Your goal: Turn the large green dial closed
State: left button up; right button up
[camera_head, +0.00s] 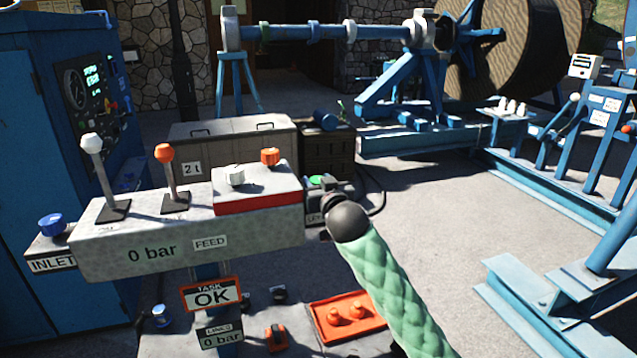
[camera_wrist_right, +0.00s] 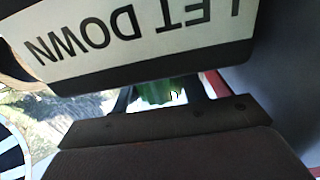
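The large green dial (camera_head: 317,180) sits at the right end of the grey control box, low behind its corner. Only its top shows in the head view. My right arm, in a pale green sleeve, reaches up to it, and my right gripper (camera_head: 328,192) is right at the dial. In the right wrist view the green dial (camera_wrist_right: 158,93) shows between two dark fingers (camera_wrist_right: 160,101), partly hidden by the "LET DOWN" label plate (camera_wrist_right: 140,35). I cannot tell whether the fingers press on it. My left gripper is not in view.
The control box (camera_head: 160,245) reads "0 bar" and carries a white-topped lever (camera_head: 97,170), an orange-topped lever (camera_head: 168,175) and small white and orange knobs. A red tray (camera_head: 347,318) lies low in front.

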jog(key=c, duration=0.4)
jog(key=shift+o, duration=0.2)
